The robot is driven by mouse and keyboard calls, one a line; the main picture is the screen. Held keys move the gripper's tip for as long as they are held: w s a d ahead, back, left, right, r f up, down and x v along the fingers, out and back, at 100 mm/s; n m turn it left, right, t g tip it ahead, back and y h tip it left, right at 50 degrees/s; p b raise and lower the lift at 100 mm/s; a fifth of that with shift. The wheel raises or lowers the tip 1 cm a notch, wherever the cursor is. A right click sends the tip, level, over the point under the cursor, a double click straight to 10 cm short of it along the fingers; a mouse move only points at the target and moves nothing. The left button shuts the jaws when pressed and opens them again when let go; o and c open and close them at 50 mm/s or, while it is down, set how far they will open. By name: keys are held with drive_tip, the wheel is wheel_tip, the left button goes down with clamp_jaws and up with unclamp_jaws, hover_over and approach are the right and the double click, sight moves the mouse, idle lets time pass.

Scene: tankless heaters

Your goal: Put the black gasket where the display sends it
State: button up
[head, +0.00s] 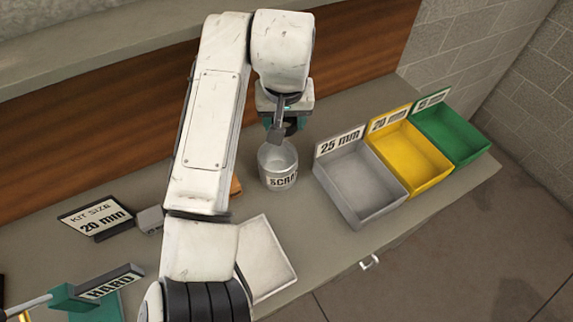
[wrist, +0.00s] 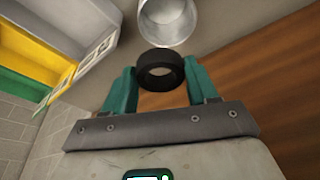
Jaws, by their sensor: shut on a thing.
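The black gasket (wrist: 160,85) is a thick ring held between the two green fingers of my gripper (wrist: 160,72) in the wrist view. In the head view my gripper (head: 287,124) is above the counter, just behind the grey can marked SCRAP (head: 277,167); the can (wrist: 168,20) also shows beyond the gasket in the wrist view. The display (head: 97,218) reads "KIT SIZE 20 mm". Three open bins stand at right: grey labelled 25 mm (head: 362,190), yellow labelled 20 mm (head: 412,157), and green (head: 450,136), its label too small to read.
A pale empty tray (head: 265,258) lies on the counter in front, partly behind my arm. A sign reading HARD (head: 110,284) stands at lower left. A small orange-brown thing (head: 236,187) shows beside my arm. The wooden back panel (head: 120,130) runs behind the counter.

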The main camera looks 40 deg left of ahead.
wheel_tip(320, 180, down, 5)
drive_tip(key=b, duration=0.4)
drive_tip(key=o, duration=1.2)
drive_tip(key=b+v, duration=0.1)
drive_tip(key=v, duration=0.9)
drive_tip(key=shift+s+d+r+b, duration=0.1)
drive_tip(key=shift+d+r+b, duration=0.05)
drive_tip(key=shift+r+b, duration=0.2)
